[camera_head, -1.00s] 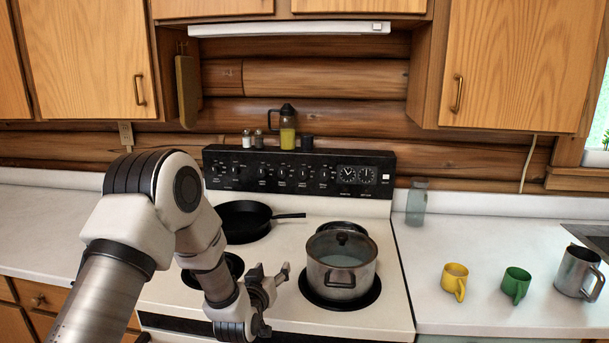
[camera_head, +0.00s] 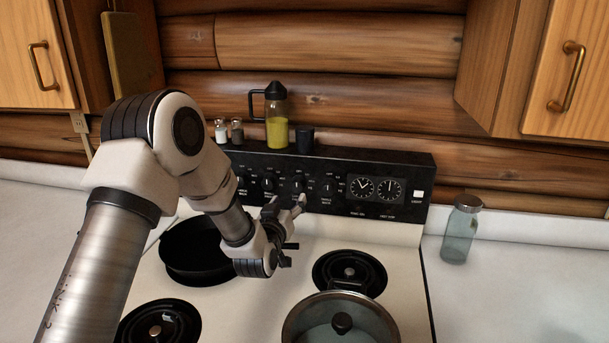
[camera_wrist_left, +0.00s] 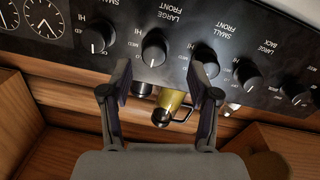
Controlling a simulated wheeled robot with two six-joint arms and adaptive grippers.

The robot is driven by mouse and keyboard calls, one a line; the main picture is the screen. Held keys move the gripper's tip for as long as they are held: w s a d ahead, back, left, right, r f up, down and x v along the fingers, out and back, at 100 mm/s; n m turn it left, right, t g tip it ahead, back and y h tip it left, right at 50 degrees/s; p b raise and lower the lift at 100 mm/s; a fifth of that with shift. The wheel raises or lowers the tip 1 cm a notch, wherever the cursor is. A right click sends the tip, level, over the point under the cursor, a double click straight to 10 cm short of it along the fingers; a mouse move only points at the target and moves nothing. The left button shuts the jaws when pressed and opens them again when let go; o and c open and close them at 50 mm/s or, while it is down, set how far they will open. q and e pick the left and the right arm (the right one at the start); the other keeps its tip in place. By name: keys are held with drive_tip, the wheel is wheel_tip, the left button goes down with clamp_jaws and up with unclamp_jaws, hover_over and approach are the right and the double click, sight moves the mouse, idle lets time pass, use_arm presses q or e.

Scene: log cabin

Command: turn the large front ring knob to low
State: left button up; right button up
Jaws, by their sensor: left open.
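The large front ring knob (camera_wrist_left: 154,48) is a round black knob on the stove's black back panel, beside the LARGE FRONT label. Its white mark points toward the bottom of the left wrist view. In the head view the knob (camera_head: 297,184) shows just above my fingertips. My left gripper (camera_head: 286,206) is open in front of the panel. In the left wrist view my gripper (camera_wrist_left: 160,74) has its fingers spread, with the knob lying between and beyond the fingertips. I cannot tell whether they touch it. My right gripper is not in view.
Similar knobs (camera_wrist_left: 204,62) (camera_wrist_left: 97,38) sit close on both sides. A black skillet (camera_head: 190,262) stands below my left arm, and a lidded pot (camera_head: 340,325) at the front right. A yellow-filled bottle (camera_head: 277,125), shakers (camera_head: 237,131) and a dark cup (camera_head: 305,139) stand above the panel.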

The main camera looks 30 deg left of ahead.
sight(296, 186)
use_arm(q)
drive_tip(key=shift+w+r, duration=0.25)
drive_tip(key=shift+r, duration=0.05)
drive_tip(key=shift+w+d+r+p, duration=0.25)
drive_tip(key=shift+w+r+p, duration=0.25)
drive_tip(key=shift+r+p, duration=0.25)
drive_tip(key=x, duration=0.3)
drive_tip(key=f+p+x, duration=0.1)
drive_tip(key=shift+w+a, duration=0.3)
drive_tip(key=shift+w, duration=0.05)
drive_tip(key=shift+w+f, duration=0.1)
drive_tip(key=shift+w, duration=0.25)
drive_tip(key=shift+s+d+r, duration=0.1)
drive_tip(key=shift+s+r, duration=0.25)
drive_tip(key=shift+s, duration=0.05)
drive_tip(key=c, duration=1.1)
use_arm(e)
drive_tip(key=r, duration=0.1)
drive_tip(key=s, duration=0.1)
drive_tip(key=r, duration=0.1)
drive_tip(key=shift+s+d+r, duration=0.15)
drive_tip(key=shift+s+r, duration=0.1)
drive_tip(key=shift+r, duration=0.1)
